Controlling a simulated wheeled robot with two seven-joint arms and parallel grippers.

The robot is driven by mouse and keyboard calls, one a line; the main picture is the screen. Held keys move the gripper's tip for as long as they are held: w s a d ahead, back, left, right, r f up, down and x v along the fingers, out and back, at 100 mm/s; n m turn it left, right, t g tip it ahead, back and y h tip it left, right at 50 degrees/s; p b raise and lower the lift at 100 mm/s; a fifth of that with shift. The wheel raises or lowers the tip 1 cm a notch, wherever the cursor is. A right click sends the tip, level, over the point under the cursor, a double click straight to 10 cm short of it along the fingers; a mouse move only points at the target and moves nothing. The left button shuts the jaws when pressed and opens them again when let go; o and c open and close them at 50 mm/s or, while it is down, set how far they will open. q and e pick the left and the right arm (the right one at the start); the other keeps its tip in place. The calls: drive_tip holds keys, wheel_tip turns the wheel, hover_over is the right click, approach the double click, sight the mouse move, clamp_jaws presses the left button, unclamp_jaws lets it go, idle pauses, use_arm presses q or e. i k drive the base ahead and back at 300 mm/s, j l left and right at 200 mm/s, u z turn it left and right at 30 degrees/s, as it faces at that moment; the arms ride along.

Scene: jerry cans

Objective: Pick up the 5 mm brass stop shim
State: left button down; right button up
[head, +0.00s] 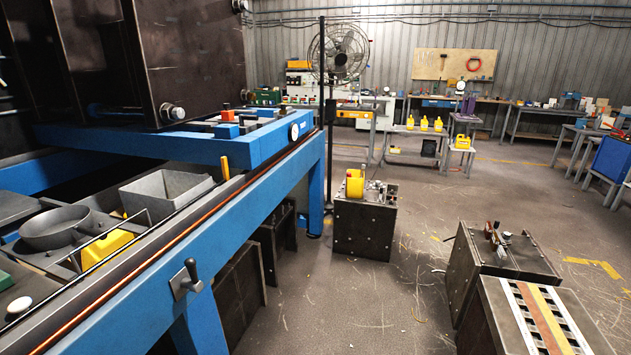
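I cannot pick out the 5 mm brass stop shim for certain in the head view. A small upright yellow-orange piece (224,167) stands at the rail of the blue machine; I cannot tell whether it is the shim. Small blue and red blocks (227,115) sit on the machine's blue crossbeam (190,146), near a round white dial (294,131). Neither of my grippers is in view.
The blue machine frame (255,205) with a black-handled lever (187,276) fills the left. Dark boxes (365,228) (500,250) stand right; floor between (345,310) is clear.

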sight(494, 241)
drive_tip(key=z, duration=0.95)
drive_tip(key=i+j+z, duration=0.7)
drive_tip(key=j+z, duration=0.15)
drive_tip(key=i+j+z, duration=0.15)
drive_tip(key=j+z, duration=0.15)
drive_tip(key=i+j+z, duration=0.1)
drive_tip(key=j+z, duration=0.2)
drive_tip(key=j, duration=0.25)
drive_tip(key=i+j, duration=0.15)
drive_tip(key=j, duration=0.55)
drive_tip(key=i+j+z, duration=0.1)
drive_tip(key=j, duration=0.55)
drive_tip(key=i+j, duration=0.1)
drive_tip(key=j, duration=0.6)
drive_tip(key=i+j, duration=0.1)
drive_tip(key=j, duration=0.6)
drive_tip(key=i+z, duration=0.05)
